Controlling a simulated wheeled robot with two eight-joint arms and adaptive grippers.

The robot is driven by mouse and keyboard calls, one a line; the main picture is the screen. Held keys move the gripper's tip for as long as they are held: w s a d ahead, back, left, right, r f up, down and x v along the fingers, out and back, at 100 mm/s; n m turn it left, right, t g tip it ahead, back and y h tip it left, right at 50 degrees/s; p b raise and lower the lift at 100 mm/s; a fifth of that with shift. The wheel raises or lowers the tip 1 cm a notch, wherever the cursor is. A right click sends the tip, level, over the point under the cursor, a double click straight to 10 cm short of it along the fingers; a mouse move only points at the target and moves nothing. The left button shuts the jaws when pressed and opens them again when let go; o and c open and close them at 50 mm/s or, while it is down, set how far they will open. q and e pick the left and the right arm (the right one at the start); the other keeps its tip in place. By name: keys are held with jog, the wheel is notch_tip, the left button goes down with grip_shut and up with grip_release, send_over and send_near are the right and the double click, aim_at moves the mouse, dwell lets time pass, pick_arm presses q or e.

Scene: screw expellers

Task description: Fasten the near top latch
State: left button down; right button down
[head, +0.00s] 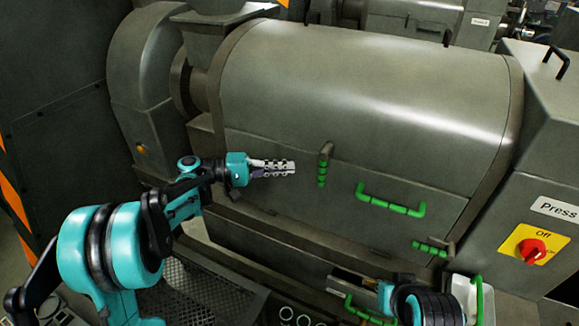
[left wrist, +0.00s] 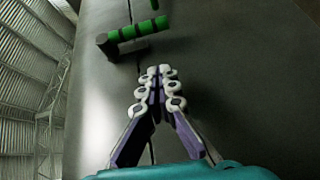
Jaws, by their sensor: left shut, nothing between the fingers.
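The steel press cover (head: 350,80) is closed down over the machine body. A latch with a dark bracket and ribbed green grip (head: 322,173) sits at the cover's lower seam, its grip pointing down in the head view. A second green-gripped latch (head: 432,247) is at the lower right. My left gripper (head: 292,167) is shut and empty, just left of the first latch and apart from it. In the left wrist view the closed fingertips (left wrist: 160,72) point toward the seam, with the latch's green grip (left wrist: 138,30) beyond. My right gripper (head: 350,283) is low in front; its fingers are unclear.
A green cover handle (head: 390,200) is between the two latches. Another green handle (head: 478,296) is near my right arm. A control box with a red knob (head: 532,247) stands at right. A perforated tray (head: 210,290) lies low at the front.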

pick_arm(q)
jog(key=v, duration=0.7)
jog(key=shift+s+p, duration=0.4)
jog(key=shift+a, duration=0.15)
